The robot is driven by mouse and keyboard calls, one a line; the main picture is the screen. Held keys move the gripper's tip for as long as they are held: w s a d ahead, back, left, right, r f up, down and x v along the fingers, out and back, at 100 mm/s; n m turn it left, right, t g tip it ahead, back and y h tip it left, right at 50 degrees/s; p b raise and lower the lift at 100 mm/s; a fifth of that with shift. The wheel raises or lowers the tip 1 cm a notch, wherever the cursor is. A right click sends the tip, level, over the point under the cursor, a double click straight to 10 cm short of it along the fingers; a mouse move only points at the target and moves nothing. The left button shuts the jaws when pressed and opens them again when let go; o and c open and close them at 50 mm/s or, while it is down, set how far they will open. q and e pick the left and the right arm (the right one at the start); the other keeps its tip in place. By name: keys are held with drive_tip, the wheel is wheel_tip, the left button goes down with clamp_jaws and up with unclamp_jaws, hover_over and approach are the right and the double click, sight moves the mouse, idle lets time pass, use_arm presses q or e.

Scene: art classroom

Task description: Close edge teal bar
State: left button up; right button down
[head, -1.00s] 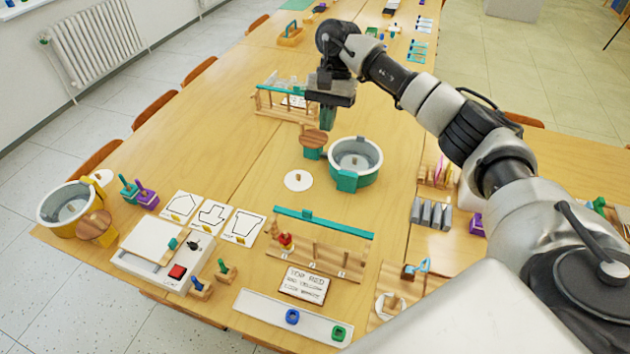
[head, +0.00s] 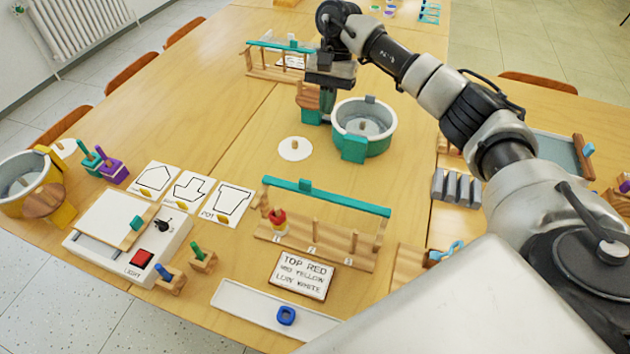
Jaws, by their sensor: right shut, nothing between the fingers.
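A long teal bar (head: 335,197) with a small teal knob spans the top of the near wooden peg rack (head: 330,252). A stack with red on top sits on the rack's left peg. A second teal bar (head: 282,46) lies along the top of a similar rack (head: 272,70) farther back. My right gripper (head: 326,106) is shut and empty, pointing down beside the teal-trimmed round tub, well behind the near bar and apart from it. Its fingertips are hard to tell from the wooden and teal piece behind them. My left gripper is out of view.
The teal-trimmed tub (head: 365,128) and a white disc (head: 295,149) stand behind the near rack. A sign (head: 302,275) and white tray (head: 255,306) lie in front. A white light box (head: 100,235) and drawing cards are left.

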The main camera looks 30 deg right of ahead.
wheel_tip(320, 180, down, 3)
drive_tip(key=b, duration=0.1)
drive_tip(key=p, duration=0.3)
approach(312, 188)
wheel_tip(312, 188, down, 5)
drive_tip(key=w+d, duration=0.2)
drive_tip(key=s+a+p, duration=0.1)
drive_tip(key=s+a, duration=0.2)
drive_tip(key=shift+p, duration=0.4)
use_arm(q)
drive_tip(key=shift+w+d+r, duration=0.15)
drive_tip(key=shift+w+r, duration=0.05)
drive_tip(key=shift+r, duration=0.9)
use_arm(e)
drive_tip(key=shift+w, duration=0.1)
drive_tip(key=shift+f, duration=0.1)
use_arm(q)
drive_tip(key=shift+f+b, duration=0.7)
use_arm(e)
drive_tip(key=s+a, duration=0.4)
drive_tip(key=a, duration=0.1)
drive_tip(key=shift+s, duration=0.35)
